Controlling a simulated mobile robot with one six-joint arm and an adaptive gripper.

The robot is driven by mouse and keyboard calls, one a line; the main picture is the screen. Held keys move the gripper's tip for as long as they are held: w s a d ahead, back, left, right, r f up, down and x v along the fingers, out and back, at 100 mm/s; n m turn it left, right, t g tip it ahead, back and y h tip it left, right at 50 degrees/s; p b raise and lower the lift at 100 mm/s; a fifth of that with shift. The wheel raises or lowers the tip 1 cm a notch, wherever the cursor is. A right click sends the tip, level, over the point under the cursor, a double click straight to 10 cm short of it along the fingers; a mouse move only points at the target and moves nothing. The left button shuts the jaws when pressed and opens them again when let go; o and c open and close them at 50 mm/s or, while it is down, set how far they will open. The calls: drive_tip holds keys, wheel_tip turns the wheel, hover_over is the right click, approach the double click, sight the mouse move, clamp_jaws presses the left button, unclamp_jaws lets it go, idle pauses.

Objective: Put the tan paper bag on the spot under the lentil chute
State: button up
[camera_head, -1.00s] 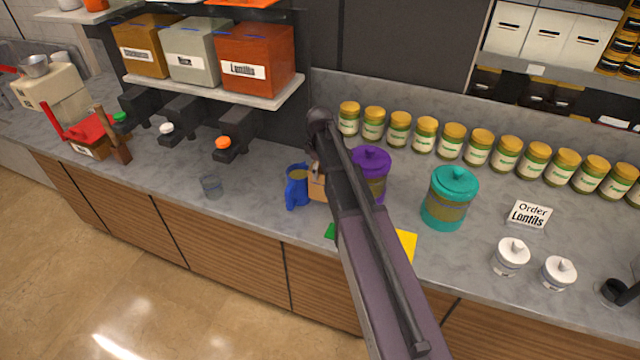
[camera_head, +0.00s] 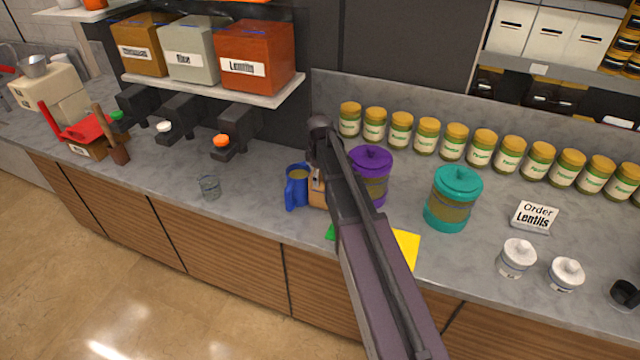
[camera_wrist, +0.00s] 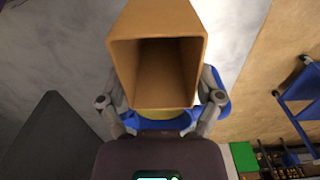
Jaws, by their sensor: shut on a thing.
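The tan paper bag (camera_wrist: 160,20) is open at the top and looks empty inside in the wrist view. My gripper (camera_wrist: 161,95) is shut on it, with a finger on each side. In the head view the bag (camera_head: 317,194) shows only partly behind my arm, and the fingers are hidden. The lentil chute (camera_head: 230,143) is black with an orange knob, below the orange Lentils bin (camera_head: 255,55). It lies left of the bag. The counter under this chute shows no object on it.
A blue jug (camera_head: 296,188) stands just left of the bag, and a purple canister (camera_head: 371,175) to its right. The counter (camera_head: 255,200) between glass and jug is clear.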

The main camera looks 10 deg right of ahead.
drive_tip(key=shift+w+f+b, duration=0.25)
drive_tip(key=shift+f+b, duration=0.2)
drive_tip(key=shift+f, duration=0.3)
drive_tip(key=shift+f, duration=0.1)
drive_tip(key=o, duration=0.9)
drive_tip(key=shift+r, duration=0.2)
wheel_tip(320, 180, up, 12)
drive_tip(key=p, duration=1.2)
drive_tip(key=shift+s, duration=0.15)
drive_tip(key=s+m, duration=0.3)
drive_tip(key=s, duration=0.4)
drive_tip(key=s+a+m, duration=0.1)
drive_tip(key=s+m, duration=0.3)
drive_tip(key=s, duration=0.4)
drive_tip(key=s+m, duration=0.4)
drive_tip(key=s, duration=0.3)
drive_tip(key=shift+s+a, duration=0.15)
drive_tip(key=shift+s, duration=0.1)
